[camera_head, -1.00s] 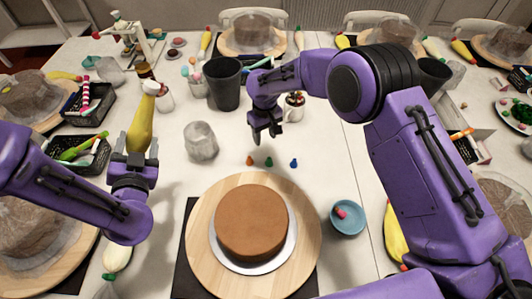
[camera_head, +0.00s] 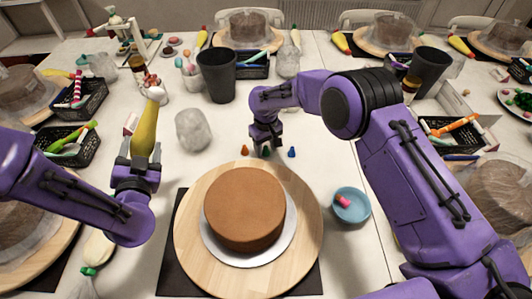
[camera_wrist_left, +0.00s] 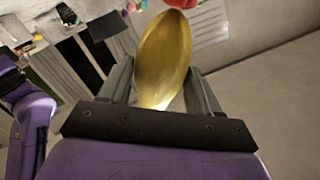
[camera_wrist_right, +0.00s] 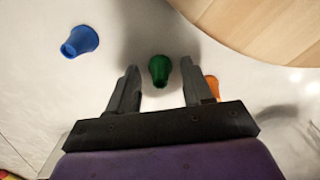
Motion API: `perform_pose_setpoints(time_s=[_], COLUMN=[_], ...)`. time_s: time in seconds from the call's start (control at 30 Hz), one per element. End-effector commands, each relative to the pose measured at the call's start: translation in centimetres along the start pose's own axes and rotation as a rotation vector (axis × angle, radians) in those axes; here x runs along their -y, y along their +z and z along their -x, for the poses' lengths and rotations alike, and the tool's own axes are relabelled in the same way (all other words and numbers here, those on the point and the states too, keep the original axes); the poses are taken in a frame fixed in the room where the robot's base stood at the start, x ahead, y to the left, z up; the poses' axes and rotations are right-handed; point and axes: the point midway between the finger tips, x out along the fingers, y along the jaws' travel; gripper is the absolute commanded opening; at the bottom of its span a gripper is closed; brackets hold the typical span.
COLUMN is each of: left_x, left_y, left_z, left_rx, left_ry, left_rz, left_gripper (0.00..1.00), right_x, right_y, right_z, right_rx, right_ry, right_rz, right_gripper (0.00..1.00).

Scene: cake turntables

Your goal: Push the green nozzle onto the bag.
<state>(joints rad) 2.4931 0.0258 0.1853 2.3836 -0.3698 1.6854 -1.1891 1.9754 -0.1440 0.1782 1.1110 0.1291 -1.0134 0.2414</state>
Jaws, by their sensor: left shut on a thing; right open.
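The green nozzle (camera_wrist_right: 159,70) stands on the white table between the open fingers of my right gripper (camera_wrist_right: 158,88), not gripped. In the head view my right gripper (camera_head: 266,148) is lowered over the nozzle row and mostly hides the green nozzle (camera_head: 266,152). My left gripper (camera_head: 139,165) is shut on the yellow piping bag (camera_head: 145,130) and holds it upright with its white tip up, left of the cake. The bag also fills the middle of the left wrist view (camera_wrist_left: 163,60).
An orange nozzle (camera_head: 245,151) and a blue nozzle (camera_head: 292,152) flank the green one. A brown cake (camera_head: 244,208) sits on a wooden turntable (camera_head: 190,225) in front. A blue bowl (camera_head: 352,206), a clear cup (camera_head: 193,130) and a dark cup (camera_head: 217,76) stand nearby.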

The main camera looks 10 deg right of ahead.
Motion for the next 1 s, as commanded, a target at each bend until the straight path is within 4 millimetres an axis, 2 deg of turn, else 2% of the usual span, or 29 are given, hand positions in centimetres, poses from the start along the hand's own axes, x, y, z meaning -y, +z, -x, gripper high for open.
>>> perform_pose_setpoints(time_s=[0.03, 0.07, 0.1, 0.17, 0.2, 0.43, 0.53, 1.0], left_x=[0.0, 0.1, 0.1, 0.1, 0.1, 0.1, 0.4, 3.6], left_y=[-0.1, 0.0, 0.0, 0.0, 0.0, -0.1, -0.6, -6.0], left_z=[0.0, 0.0, 0.0, 0.0, 0.0, 0.0, 0.1, 0.5], left_rx=[-0.001, -0.001, -0.001, -0.001, -0.001, -0.001, -0.001, -0.001], left_ry=[-0.001, -0.001, -0.001, -0.002, -0.002, -0.002, -0.002, -0.002], left_rz=[0.0, 0.0, 0.0, 0.0, 0.0, 0.0, 0.0, 0.0], left_gripper=[0.52, 0.52, 0.52, 0.52, 0.52, 0.52, 0.52, 0.52], right_x=[0.0, 0.0, 0.0, 0.1, 0.1, 0.1, 0.1, 0.1], right_y=[0.0, 0.0, 0.0, 0.0, 0.0, 0.0, 0.0, 0.0], right_z=[0.0, 0.0, 0.0, 0.0, 0.0, 0.1, 0.7, 7.5], right_rx=[0.0, 0.0, 0.0, 0.0, 0.0, 0.0, 0.0, 0.0], right_ry=[0.0, 0.0, 0.0, 0.0, 0.0, 0.0, 0.0, -0.001], right_rz=[0.0, 0.0, 0.0, 0.0, 0.001, 0.0, 0.0, 0.0], right_gripper=[0.5, 0.43, 0.3, 0.11, 0.06, 0.05, 0.05, 0.04])
